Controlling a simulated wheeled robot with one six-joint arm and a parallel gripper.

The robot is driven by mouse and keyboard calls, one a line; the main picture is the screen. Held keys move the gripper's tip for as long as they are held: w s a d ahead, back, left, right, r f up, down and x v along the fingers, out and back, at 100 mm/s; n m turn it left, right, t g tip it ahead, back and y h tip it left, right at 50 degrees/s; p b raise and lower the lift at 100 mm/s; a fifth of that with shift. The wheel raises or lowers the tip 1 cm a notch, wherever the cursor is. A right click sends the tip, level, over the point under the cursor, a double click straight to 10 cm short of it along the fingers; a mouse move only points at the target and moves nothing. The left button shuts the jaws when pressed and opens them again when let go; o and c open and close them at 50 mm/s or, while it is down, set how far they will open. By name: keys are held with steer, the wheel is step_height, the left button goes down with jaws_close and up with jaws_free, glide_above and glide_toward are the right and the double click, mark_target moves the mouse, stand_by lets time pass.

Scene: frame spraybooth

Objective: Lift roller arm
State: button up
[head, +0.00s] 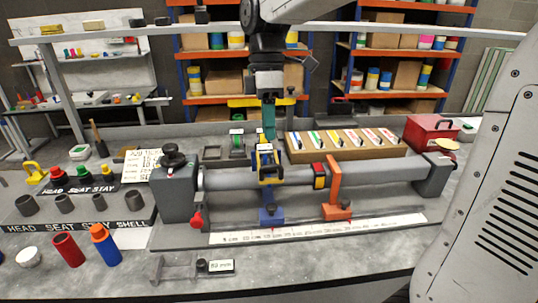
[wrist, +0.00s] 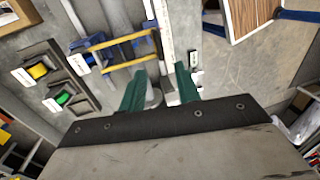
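My gripper (head: 268,138) hangs fingers-down over the middle of the bench, just above a yellow-and-blue frame (head: 267,165) at the grey horizontal tube (head: 225,179). In the wrist view its two green fingers (wrist: 160,84) stand apart, with a grey round part partly visible between them; I see no grip on it. A yellow-barred frame (wrist: 127,65) lies beyond the fingers. An orange upright arm (head: 334,190) and a blue stand (head: 270,214) are at the tube. No part is labelled as the roller arm, so I cannot tell which it is.
A grey end block (head: 174,192) with a red knob (head: 196,220) stands at the tube's left. A tray of coloured markers (head: 345,152) and a red toolbox (head: 431,134) stand behind. Several grey cups, a red cup (head: 68,249) and a blue bottle (head: 105,246) are at left.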

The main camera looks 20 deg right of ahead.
steer(key=f, duration=0.3)
steer(key=s+f, duration=0.1)
steer(key=f, duration=0.3)
steer(key=shift+s+a, duration=0.2)
jaws_close()
